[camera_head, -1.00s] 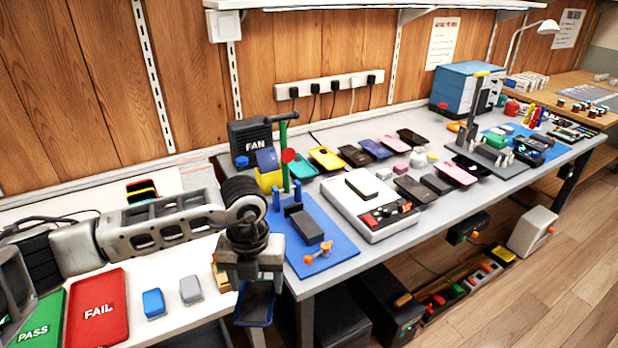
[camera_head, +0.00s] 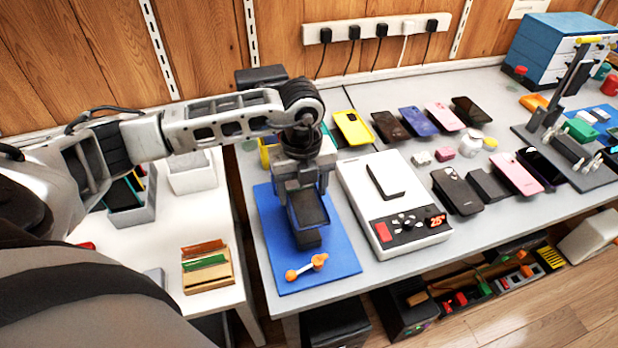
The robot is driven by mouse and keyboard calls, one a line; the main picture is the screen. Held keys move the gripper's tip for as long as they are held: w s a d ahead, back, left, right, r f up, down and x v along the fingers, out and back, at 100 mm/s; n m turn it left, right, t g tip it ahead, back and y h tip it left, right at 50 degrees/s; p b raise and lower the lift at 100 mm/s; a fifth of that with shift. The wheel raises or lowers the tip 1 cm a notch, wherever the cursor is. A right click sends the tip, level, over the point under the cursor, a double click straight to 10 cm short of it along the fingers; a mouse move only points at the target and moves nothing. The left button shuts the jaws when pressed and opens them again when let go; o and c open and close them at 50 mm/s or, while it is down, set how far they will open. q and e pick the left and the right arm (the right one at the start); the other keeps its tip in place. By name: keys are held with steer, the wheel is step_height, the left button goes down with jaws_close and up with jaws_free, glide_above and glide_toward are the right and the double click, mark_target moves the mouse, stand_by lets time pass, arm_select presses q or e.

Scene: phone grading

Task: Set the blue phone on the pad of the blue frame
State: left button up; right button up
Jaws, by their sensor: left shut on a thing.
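My left gripper (camera_head: 302,184) is shut on the blue phone (camera_head: 309,209), which hangs below the fingers with its dark face showing and thin blue edges. The blue frame is a blue base plate (camera_head: 338,265) on the grey table, with an orange lever (camera_head: 306,267) near its front edge. Its dark pad (camera_head: 307,239) shows just below the phone and is partly covered by it. I cannot tell whether the phone touches the pad. My arm and gripper hide the back of the frame. My right gripper is not in view.
A white device (camera_head: 357,205) with a red button and orange display stands right of the frame. Several phones, including a yellow one (camera_head: 352,128), lie beyond it. A wooden rack (camera_head: 208,272) stands on the white table at left. A blue drawer box (camera_head: 557,55) is at the back right.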

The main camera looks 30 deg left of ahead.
mark_target(303, 197)
arm_select(q)
step_height(303, 197, down, 4)
steer(key=b, duration=0.2)
steer(key=shift+s+b, duration=0.1)
steer(key=shift+b, duration=0.2)
steer(key=shift+f+b, duration=0.6)
steer(key=shift+f, duration=0.15)
steer(key=shift+f+b, duration=0.35)
steer(key=shift+f, duration=0.4)
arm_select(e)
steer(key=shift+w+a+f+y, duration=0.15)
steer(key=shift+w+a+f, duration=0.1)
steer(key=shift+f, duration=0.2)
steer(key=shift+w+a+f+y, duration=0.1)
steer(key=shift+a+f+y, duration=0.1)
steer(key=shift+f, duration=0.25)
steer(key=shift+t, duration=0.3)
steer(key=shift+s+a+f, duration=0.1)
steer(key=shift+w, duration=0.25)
arm_select(q)
steer(key=shift+f+b, duration=0.3)
steer(key=shift+b, duration=0.15)
